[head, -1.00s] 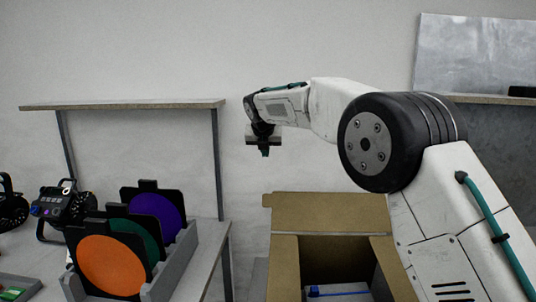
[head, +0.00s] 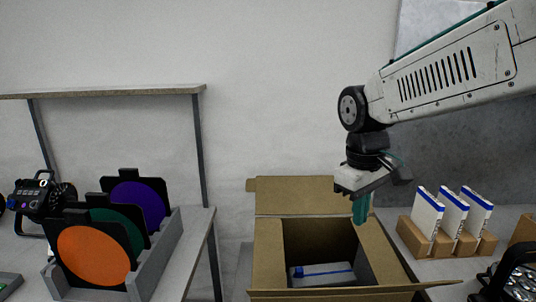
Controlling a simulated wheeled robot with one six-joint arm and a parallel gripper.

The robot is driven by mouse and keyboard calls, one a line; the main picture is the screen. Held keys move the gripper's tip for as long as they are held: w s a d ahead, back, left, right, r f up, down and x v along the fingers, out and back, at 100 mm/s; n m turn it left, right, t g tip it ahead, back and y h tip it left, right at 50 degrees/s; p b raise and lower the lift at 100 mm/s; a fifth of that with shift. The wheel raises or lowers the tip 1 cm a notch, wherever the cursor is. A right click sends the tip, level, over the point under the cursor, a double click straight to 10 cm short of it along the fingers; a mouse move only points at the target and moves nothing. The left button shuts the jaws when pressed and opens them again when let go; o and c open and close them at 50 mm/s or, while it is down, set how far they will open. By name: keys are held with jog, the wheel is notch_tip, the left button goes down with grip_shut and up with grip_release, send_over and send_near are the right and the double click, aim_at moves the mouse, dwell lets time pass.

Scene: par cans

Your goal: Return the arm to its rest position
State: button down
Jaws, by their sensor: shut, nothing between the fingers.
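My arm reaches in from the upper right of the head view, with its wrist bent down. My gripper (head: 361,208) points downward over the right part of an open cardboard box (head: 297,196). Its teal fingertips are together with nothing between them. They appear above the box opening; how far above I cannot tell. A white and blue box (head: 322,274) lies inside the cardboard box.
At left, a grey rack (head: 166,255) holds orange (head: 93,256), green and purple discs in black frames, beside a par can (head: 40,197). At right, white boxes (head: 427,212) stand in wooden holders. A black lamp (head: 521,284) sits at the lower right.

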jog(key=s+d+f+m, duration=0.1)
jog(key=s+d+m, duration=0.2)
jog(key=s, duration=0.7)
jog(key=s+d+f+m+t, duration=0.1)
jog(key=s+d+m, duration=0.2)
jog(key=s, duration=0.8)
jog(key=shift+d+m+y, duration=0.3)
jog(key=shift+d+y, duration=0.1)
jog(key=shift+d, duration=0.75)
